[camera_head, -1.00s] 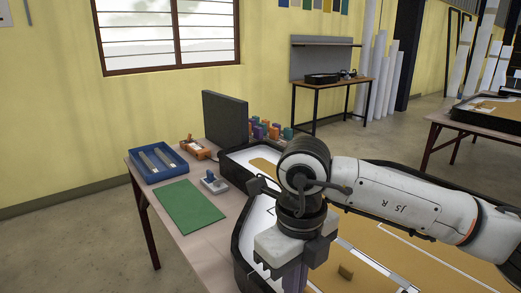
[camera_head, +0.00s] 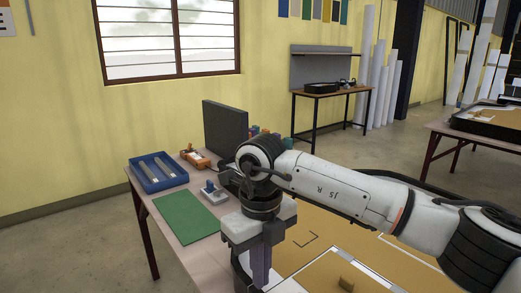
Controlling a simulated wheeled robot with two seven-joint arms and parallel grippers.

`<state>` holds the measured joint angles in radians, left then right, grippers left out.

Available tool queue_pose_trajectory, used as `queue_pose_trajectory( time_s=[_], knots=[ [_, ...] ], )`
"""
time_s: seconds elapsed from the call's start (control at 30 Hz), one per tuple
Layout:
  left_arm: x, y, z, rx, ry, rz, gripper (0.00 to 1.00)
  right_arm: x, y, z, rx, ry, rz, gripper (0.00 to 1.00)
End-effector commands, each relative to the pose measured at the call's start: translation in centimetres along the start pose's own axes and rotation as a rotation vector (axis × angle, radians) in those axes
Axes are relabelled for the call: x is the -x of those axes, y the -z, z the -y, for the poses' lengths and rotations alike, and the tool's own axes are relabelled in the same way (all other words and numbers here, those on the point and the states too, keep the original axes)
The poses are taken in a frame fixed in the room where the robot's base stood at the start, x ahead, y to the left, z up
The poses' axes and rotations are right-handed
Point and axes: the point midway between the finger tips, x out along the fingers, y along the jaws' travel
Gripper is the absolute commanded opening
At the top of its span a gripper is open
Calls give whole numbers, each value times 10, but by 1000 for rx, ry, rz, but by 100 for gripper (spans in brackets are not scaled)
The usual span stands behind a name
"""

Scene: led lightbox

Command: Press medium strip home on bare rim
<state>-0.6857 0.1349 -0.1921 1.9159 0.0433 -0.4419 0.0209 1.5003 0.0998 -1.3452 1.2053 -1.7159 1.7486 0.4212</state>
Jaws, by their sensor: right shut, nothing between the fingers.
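My right gripper (camera_head: 260,266) is shut and empty, pointing down at the left edge of a dark-rimmed lightbox with a tan panel (camera_head: 318,224). Its fingertips are close to or over the rim; I cannot tell whether they touch it. White strips (camera_head: 375,266) run along parts of the panel. Two pale strips (camera_head: 158,167) lie in a blue tray (camera_head: 145,187) at the back left of the table. Which strip is the medium one I cannot tell. My right arm hides much of the box's far part. My left gripper is not in view.
A green mat (camera_head: 186,217) lies left of the gripper. Behind it are a small grey stamp-like tool (camera_head: 213,195), an orange holder (camera_head: 196,158) and an upright dark panel (camera_head: 225,130).

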Motion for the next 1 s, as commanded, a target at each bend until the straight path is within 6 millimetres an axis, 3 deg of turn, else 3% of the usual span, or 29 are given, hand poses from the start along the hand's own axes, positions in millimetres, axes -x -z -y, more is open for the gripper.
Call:
queue_pose_trajectory(
  time_s=[0.53, 1.0],
  knots=[
    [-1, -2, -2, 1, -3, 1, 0, -2, 0, 0, -1, 0, 0, 0],
    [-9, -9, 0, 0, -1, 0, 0, -18, 0, 0, -1, 0, 0, 0]
  ],
)
